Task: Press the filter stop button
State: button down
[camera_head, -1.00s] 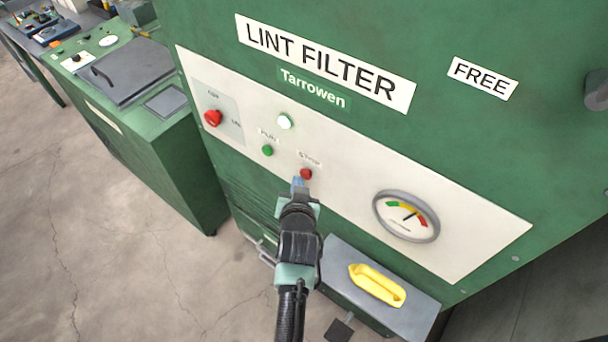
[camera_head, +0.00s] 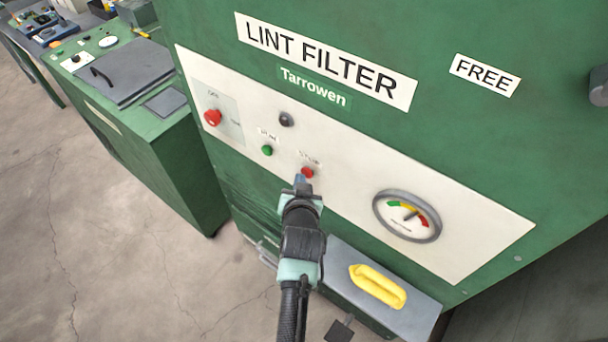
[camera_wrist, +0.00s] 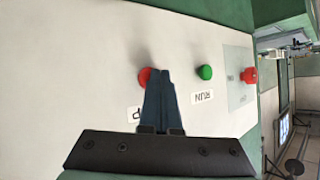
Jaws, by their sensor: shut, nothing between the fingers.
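The red stop button (camera_head: 307,172) sits on the cream panel of the green lint filter cabinet, below its small label. My gripper (camera_head: 300,182) is shut and empty, its tips just below the button in the head view. In the wrist view the shut fingertips (camera_wrist: 162,74) overlap the right side of the red stop button (camera_wrist: 144,76); I cannot tell whether they touch it. The green run button (camera_head: 267,150) is up and left of it and also shows in the wrist view (camera_wrist: 205,72). The indicator lamp (camera_head: 286,119) above is dark.
A red knob (camera_head: 212,118) is at the panel's left and a round gauge (camera_head: 407,215) at its right. A grey box with a yellow handle (camera_head: 377,287) juts out below the panel. A green workbench (camera_head: 130,110) stands to the left, with open floor before it.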

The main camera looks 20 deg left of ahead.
jog(key=shift+r, duration=0.1)
dwell(0.4)
jog(key=shift+s+a+p, duration=0.25)
jog(key=shift+s+p, duration=0.45)
jog(key=shift+s, duration=0.15)
jog(key=shift+s+a+p, duration=0.3)
jog(key=shift+s+p, duration=0.2)
jog(key=shift+s, duration=0.3)
jog(key=shift+s+a+p, duration=0.3)
jog(key=shift+s+p, duration=0.25)
jog(key=shift+s, duration=0.2)
jog(key=shift+s+a+p, duration=0.3)
jog(key=shift+s+p, duration=0.2)
jog(key=shift+s, duration=0.3)
